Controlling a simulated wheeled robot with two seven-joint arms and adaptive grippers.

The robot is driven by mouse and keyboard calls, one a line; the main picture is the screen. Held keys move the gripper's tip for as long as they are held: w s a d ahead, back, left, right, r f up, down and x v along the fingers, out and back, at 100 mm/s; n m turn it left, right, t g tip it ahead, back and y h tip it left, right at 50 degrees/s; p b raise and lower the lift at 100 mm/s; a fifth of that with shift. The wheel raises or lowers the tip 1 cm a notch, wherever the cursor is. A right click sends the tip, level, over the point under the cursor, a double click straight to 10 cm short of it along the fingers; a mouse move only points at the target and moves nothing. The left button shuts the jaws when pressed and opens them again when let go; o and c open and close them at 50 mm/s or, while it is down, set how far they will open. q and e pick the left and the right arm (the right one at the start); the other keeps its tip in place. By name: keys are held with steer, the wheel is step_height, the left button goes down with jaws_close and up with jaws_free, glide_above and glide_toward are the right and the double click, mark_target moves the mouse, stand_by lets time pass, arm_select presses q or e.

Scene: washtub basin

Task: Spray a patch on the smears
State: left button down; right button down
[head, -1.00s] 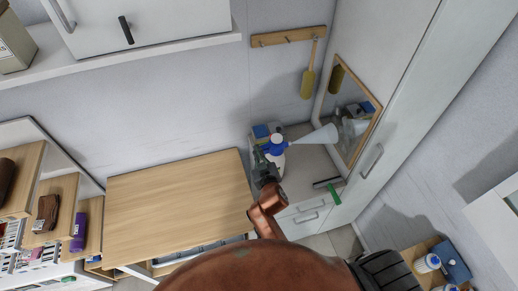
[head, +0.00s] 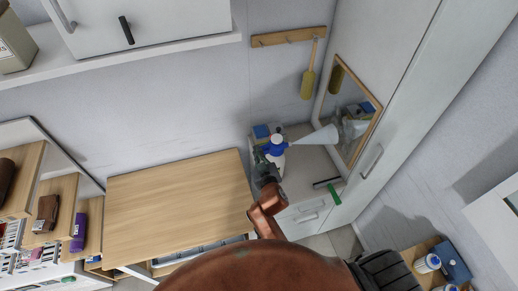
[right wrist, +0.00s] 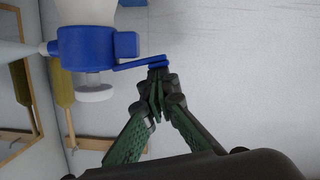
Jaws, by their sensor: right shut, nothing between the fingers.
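A white spray bottle with a blue head (head: 275,147) stands on the counter in the corner, its nozzle pointing right. A pale spray cone (head: 316,136) spreads from it to the wood-framed mirror (head: 361,103). A whitish patch shows at the mirror's lower left; separate smears cannot be made out. My right gripper (head: 264,163) is shut, just left of the bottle. In the right wrist view, its closed green fingers (right wrist: 158,82) meet at the blue trigger lever (right wrist: 142,63), touching or nearly touching it. The blue spray head (right wrist: 85,47) fills the upper left there. My left gripper is out of view.
A yellow brush (head: 307,84) hangs from a wooden hook rail (head: 289,36). A blue box (head: 261,131) stands behind the bottle. A green-handled tool (head: 333,194) lies near the counter's front edge. The wooden tabletop (head: 175,199) at left is bare.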

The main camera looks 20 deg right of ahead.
step_height(320, 180, up, 10)
stand_by(0.7)
stand_by(0.4)
